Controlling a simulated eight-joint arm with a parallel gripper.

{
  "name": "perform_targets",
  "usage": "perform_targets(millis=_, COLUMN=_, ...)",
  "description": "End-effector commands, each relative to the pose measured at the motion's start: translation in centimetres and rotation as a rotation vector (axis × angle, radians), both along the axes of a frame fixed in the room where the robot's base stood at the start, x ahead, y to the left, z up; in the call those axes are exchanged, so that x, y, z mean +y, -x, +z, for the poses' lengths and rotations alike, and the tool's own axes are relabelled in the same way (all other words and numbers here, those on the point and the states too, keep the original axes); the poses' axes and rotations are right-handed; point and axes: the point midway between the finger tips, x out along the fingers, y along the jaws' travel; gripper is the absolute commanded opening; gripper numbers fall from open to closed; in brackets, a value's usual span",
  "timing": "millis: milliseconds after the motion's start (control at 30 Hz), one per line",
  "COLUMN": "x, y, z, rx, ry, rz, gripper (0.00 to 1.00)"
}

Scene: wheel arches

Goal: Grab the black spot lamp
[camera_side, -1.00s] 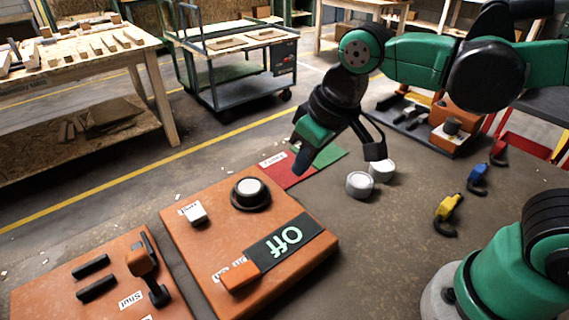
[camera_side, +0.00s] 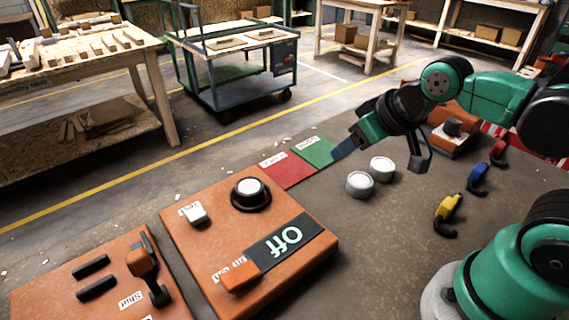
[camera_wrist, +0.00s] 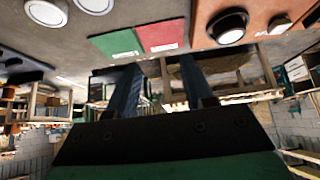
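I cannot pick out a black spot lamp with certainty. A round black-rimmed piece with a pale top (camera_side: 250,192) sits on the orange panel (camera_side: 190,250); it also shows at the upper right of the wrist view (camera_wrist: 228,24). A dark round piece (camera_side: 453,127) tops an orange block behind my gripper, partly hidden.
A red card (camera_side: 287,170) lies beside the green card. Yellow (camera_side: 447,208), blue (camera_side: 478,178) and red (camera_side: 498,153) hooked pieces lie on the right. A second orange panel (camera_side: 60,285) has black bars and a handle.

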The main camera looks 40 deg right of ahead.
Motion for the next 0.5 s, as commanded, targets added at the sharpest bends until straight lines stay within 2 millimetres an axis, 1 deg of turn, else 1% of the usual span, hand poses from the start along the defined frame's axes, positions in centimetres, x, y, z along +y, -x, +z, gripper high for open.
perform_targets(millis=33, x=0.01, y=0.00, z=0.00, rx=0.000, ry=0.000, rz=0.000, gripper=0.63)
perform_targets(millis=67, x=0.01, y=0.00, z=0.00, rx=0.000, ry=0.000, rz=0.000, gripper=0.71)
perform_targets(millis=100, x=0.01, y=0.00, z=0.00, rx=0.000, ry=0.000, rz=0.000, gripper=0.82)
perform_targets(millis=167, x=0.01, y=0.00, z=0.00, rx=0.000, ry=0.000, rz=0.000, gripper=0.99)
perform_targets(millis=400, x=0.03, y=-0.03, z=0.01, rx=0.002, ry=-0.005, rz=-0.003, gripper=1.00)
perform_targets(millis=500, x=0.25, y=-0.36, z=0.08, rx=0.023, ry=-0.054, rz=-0.039, gripper=1.00)
